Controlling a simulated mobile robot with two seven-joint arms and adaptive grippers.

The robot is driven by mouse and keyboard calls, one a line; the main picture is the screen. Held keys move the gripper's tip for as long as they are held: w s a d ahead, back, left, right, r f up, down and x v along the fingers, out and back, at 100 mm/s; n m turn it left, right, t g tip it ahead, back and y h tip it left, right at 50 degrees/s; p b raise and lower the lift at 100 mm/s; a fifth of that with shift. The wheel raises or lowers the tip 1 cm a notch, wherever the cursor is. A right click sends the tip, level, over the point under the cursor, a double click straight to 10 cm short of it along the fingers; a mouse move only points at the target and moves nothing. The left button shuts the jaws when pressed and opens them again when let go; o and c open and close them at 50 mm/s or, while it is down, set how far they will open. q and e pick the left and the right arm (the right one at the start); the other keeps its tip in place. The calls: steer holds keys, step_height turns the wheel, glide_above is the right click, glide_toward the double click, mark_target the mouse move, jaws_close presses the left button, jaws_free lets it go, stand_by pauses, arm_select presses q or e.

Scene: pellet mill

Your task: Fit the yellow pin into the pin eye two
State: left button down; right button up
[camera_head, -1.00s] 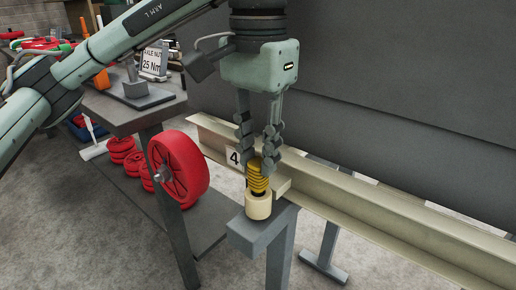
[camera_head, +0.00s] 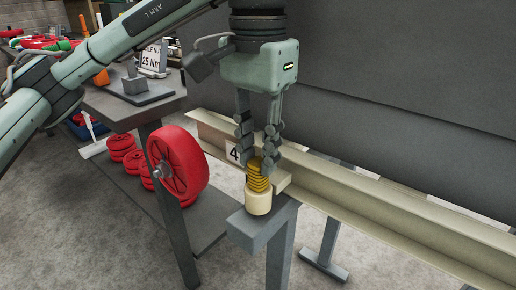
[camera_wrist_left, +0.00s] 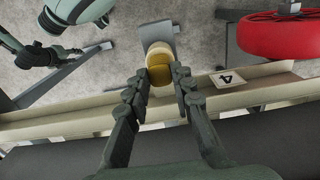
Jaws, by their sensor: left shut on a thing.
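The yellow pin (camera_head: 257,178) is a ribbed, upright piece in the head view, standing in or on a cream cylindrical eye (camera_head: 258,203) at the end of a grey post. My left gripper (camera_head: 257,160) is above it, pointing down, with its fingers on either side of the pin's top and shut on it. In the left wrist view the pin (camera_wrist_left: 160,75) shows between the fingertips (camera_wrist_left: 160,85), with the cream eye (camera_wrist_left: 159,50) just beyond it. How deep the pin sits in the eye is hidden. A plate marked 4 (camera_head: 232,152) is beside the eye. My right gripper is not in view.
A cream beam (camera_head: 390,208) runs behind the post (camera_head: 252,230) along a dark wall. A red wheel (camera_head: 178,165) stands at left by the grey workbench (camera_head: 120,112), with red discs (camera_head: 124,150) on its lower shelf. The floor at front is clear.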

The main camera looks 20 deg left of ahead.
arm_select(q)
steer(key=shift+s+f, duration=0.1)
steer(key=shift+f, duration=0.15)
stand_by(0.7)
steer(key=c, duration=1.4)
jaws_free()
steer(key=o, duration=0.7)
steer(key=shift+r, duration=0.1)
steer(key=shift+c, duration=0.2)
steer(key=shift+r, duration=0.15)
steer(key=shift+r+p, duration=2.95)
steer(key=shift+r, duration=0.45)
